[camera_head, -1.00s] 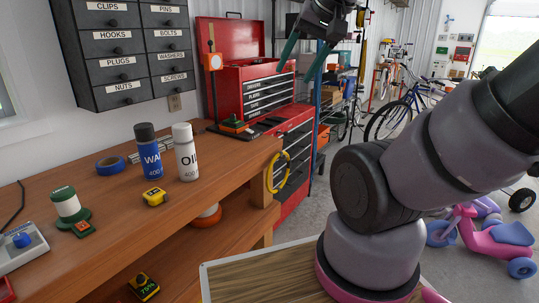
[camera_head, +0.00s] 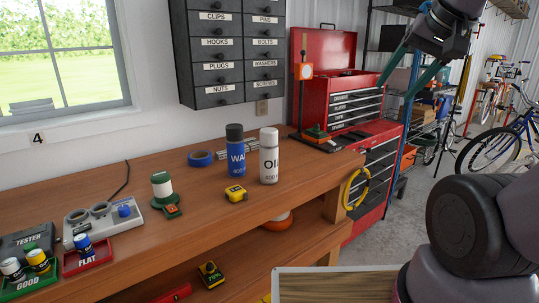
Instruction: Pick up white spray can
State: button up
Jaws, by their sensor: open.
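My gripper (camera_head: 405,80) is raised at the upper right, in front of the red tool chest and shelving. Its two green fingers are spread apart and empty. It is well to the right of the white can and higher in the picture.
A yellow tape measure (camera_head: 236,194) lies in front of the cans, with blue tape (camera_head: 201,158) behind left. A green-and-white spool (camera_head: 162,188) stands further left. A drawer cabinet (camera_head: 228,52) hangs above. The red tool chest (camera_head: 345,85) stands beyond the bench's right end.

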aim_at(268, 144)
jog(key=j+z, duration=1)
